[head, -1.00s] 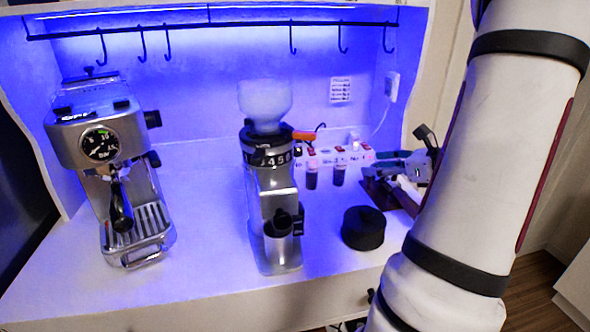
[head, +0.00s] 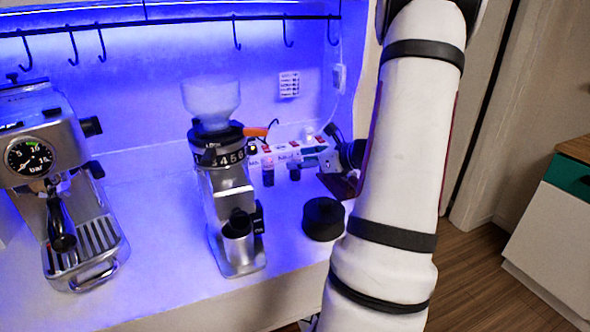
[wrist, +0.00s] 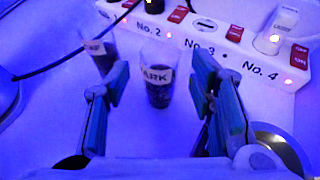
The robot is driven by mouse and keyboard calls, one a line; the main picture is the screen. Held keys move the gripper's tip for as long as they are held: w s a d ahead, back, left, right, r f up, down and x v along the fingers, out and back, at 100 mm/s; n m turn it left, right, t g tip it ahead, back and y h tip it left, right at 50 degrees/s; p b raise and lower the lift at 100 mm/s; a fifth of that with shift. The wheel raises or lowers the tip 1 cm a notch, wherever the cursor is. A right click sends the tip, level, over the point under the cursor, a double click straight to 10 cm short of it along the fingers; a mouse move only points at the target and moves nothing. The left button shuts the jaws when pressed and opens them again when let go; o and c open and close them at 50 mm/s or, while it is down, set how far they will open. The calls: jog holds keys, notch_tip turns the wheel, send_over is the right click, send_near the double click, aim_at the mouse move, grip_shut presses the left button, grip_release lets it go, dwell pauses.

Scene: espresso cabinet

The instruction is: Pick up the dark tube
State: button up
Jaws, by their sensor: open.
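The dark tube (wrist: 158,82) is a clear upright tube with dark contents and a pale label that reads "ARK". In the wrist view it stands between and slightly beyond the fingers of my gripper (wrist: 160,92), with space on both sides. The gripper is open and empty. A second tube (wrist: 102,52) with a pale label stands left of it, partly hidden behind the left finger. In the head view two small tubes (head: 268,174) stand before the power strip.
A white power strip (wrist: 215,38) with red switches lies behind the tubes; a dark cable crosses at left. A round black container (head: 323,219) stands in front right. The grinder (head: 230,190) and espresso machine (head: 55,180) stand left. Bare counter lies between them.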

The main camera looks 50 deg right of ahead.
jog(key=x, duration=0.3)
grip_shut()
notch_tip(320, 180, up, 10)
jog(key=p, duration=0.1)
dwell(0.6)
